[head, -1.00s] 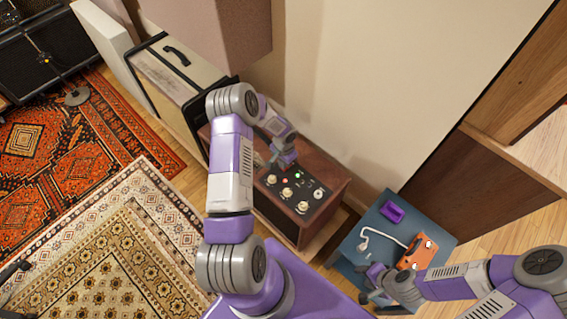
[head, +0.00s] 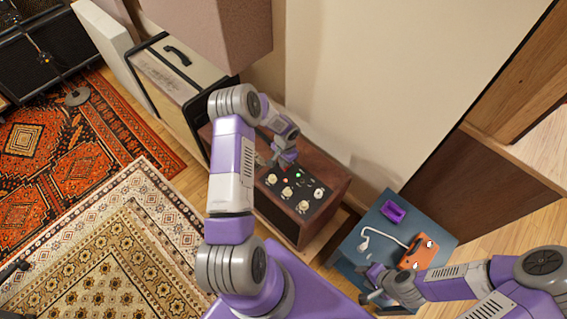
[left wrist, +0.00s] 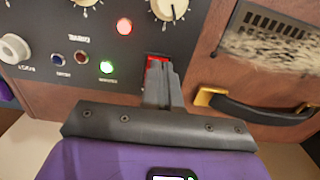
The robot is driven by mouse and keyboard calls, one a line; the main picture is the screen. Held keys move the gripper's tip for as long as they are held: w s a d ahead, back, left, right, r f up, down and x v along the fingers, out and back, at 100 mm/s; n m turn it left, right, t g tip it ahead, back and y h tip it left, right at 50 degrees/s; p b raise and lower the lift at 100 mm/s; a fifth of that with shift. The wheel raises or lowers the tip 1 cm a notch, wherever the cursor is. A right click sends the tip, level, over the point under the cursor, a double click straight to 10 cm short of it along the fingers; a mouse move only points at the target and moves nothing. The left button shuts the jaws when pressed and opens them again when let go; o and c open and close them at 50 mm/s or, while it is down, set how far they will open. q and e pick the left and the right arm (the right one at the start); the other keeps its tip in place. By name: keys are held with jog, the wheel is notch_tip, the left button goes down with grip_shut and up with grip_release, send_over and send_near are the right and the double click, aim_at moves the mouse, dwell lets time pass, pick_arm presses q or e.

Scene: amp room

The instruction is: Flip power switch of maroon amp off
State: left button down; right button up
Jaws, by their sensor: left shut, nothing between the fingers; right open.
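The maroon-brown amp (head: 327,180) stands against the wall in the head view, with a dark panel of cream knobs on top. In the left wrist view the panel (left wrist: 60,40) shows a lit red lamp (left wrist: 124,26) and a lit green lamp (left wrist: 107,67). A red power switch (left wrist: 157,62) sits beside them, partly hidden by my fingers. My left gripper (head: 284,160) is shut and empty, its fingertips (left wrist: 160,70) right at the switch; contact is unclear. My right gripper (head: 370,286) is open and empty by the blue table.
A blue table (head: 350,246) at right carries an orange pedal (head: 418,252), a purple item (head: 393,212) and a white cable (head: 380,233). A cream amp (head: 170,85) stands left of the maroon one. A pinkish-brown box (head: 220,35) overhangs behind. Rugs cover the left floor.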

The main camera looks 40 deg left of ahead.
pick_arm(q)
jog(key=shift+w+f, duration=0.25)
jog(key=shift+f, duration=0.05)
jog(key=shift+w+r+p, duration=0.15)
jog(key=shift+r+p, duration=0.4)
jog(key=r+p, duration=0.1)
jog(key=r, duration=0.1)
jog(key=r+p, duration=0.2)
jog(key=r, duration=0.1)
jog(key=shift+s, duration=0.2)
notch_tip(320, 180, up, 8)
jog(key=p, duration=0.2)
jog(key=shift+r, duration=0.25)
jog(key=shift+d, duration=0.1)
